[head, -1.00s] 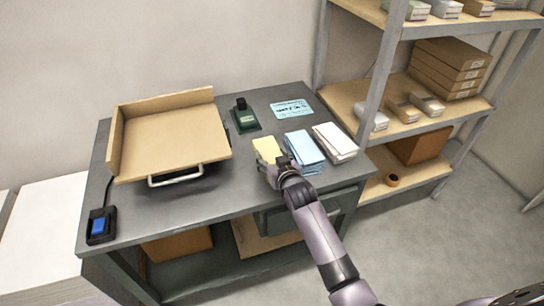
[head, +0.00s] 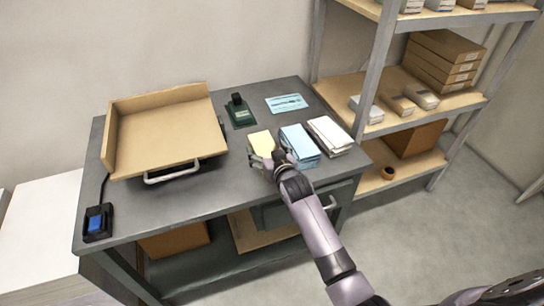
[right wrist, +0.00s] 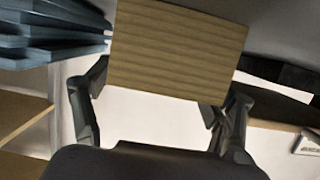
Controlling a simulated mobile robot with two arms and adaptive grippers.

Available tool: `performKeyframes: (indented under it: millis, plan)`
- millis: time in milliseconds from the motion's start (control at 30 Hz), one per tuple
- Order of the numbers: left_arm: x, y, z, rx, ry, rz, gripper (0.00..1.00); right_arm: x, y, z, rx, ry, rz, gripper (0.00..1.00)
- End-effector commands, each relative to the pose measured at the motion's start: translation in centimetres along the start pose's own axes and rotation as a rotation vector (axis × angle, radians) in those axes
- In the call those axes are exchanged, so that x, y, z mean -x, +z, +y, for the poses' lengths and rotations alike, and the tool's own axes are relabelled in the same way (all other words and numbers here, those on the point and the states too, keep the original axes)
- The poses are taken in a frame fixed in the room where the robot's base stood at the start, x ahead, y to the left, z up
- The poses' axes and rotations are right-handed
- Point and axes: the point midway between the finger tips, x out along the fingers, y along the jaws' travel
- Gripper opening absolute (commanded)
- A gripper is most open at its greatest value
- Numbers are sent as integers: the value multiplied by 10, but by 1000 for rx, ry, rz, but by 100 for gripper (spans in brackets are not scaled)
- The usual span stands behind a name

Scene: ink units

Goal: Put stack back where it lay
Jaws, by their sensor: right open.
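A yellow stack (head: 261,141) lies on the grey bench (head: 225,190), left of a light-blue stack (head: 300,143) and a white stack (head: 330,133). My right gripper (head: 268,160) is open at the yellow stack's near end, its fingers low by the bench top. In the right wrist view the layered edge of a tan-yellow stack (right wrist: 178,50) fills the upper middle, with the open fingers (right wrist: 158,100) near its lower corners. Whether they touch it I cannot tell. The blue stack (right wrist: 50,40) shows at upper left there. My left gripper is out of view.
A wooden tray (head: 165,140) with a metal handle stands on the bench's left. A green stamp-like device (head: 240,113), a blue card (head: 287,103) and a black device with a blue top (head: 97,222) also lie there. Shelves with boxes (head: 440,65) stand at right.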

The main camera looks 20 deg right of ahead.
Motion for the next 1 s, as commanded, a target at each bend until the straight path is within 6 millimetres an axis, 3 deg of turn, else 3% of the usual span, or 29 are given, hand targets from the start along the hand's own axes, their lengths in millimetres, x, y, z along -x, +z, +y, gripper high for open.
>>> performKeyframes:
  millis: [600,800,1000]
  plan:
    - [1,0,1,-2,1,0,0,105,2,0,0,0,-1,78]
    - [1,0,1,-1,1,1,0,118,1,0,0,0,-2,78]
    - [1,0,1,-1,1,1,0,119,0,0,0,0,-1,78]
